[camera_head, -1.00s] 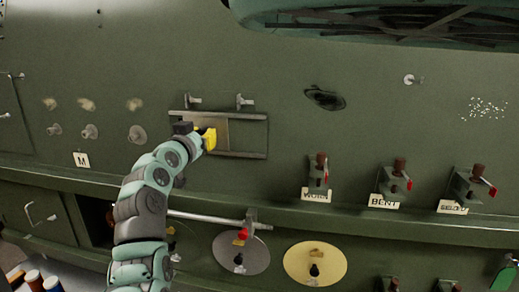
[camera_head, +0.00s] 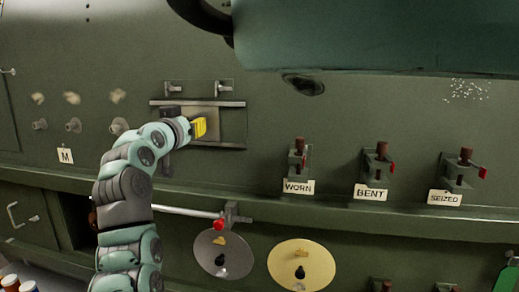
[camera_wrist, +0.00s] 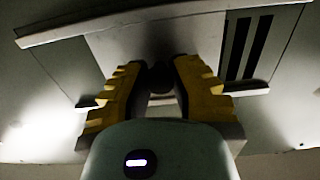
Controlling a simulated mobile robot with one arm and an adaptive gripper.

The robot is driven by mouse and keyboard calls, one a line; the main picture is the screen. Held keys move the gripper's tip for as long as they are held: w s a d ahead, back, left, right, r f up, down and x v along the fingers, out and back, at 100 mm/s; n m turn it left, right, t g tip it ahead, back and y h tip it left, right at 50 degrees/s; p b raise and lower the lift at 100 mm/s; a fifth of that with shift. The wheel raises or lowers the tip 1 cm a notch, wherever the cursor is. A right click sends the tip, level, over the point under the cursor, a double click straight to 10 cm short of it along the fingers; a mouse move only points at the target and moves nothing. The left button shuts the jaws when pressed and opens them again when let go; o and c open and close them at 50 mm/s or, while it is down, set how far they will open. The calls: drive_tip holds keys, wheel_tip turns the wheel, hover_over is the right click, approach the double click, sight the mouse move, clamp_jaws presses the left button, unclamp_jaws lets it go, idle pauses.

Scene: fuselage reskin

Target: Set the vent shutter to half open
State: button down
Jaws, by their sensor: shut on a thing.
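The vent shutter (camera_head: 207,114) is a flat brownish-grey plate between two horizontal rails on the green fuselage wall. In the wrist view the shutter plate (camera_wrist: 125,43) fills the middle of the frame, with a dark round knob (camera_wrist: 160,77) on it. My gripper (camera_head: 199,128), with yellow fingers, is at the plate. In the wrist view my gripper (camera_wrist: 160,84) is shut on the knob, with a finger on either side. Two dark vent slots (camera_wrist: 247,47) show uncovered right of the plate. Any slots behind the plate are hidden.
Clamps labelled WORN (camera_head: 298,187), BENT (camera_head: 371,192) and SEIZED (camera_head: 445,197) stand on the ledge at right. Below are a grey disc (camera_head: 208,263), a yellow disc (camera_head: 318,270) and a rod with a red tip (camera_head: 219,224). A large teal shape (camera_head: 380,40) covers the top right.

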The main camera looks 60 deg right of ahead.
drive_tip(key=c, duration=1.1)
unclamp_jaws()
drive_tip(key=shift+w+a+r, duration=0.1)
drive_tip(key=shift+a+r, duration=0.1)
drive_tip(key=shift+r, duration=0.3)
drive_tip(key=o, duration=0.3)
drive_tip(key=shift+d+f, duration=0.1)
drive_tip(key=shift+f, duration=0.2)
drive_tip(key=shift+o, duration=0.2)
drive_tip(key=v, duration=1.2)
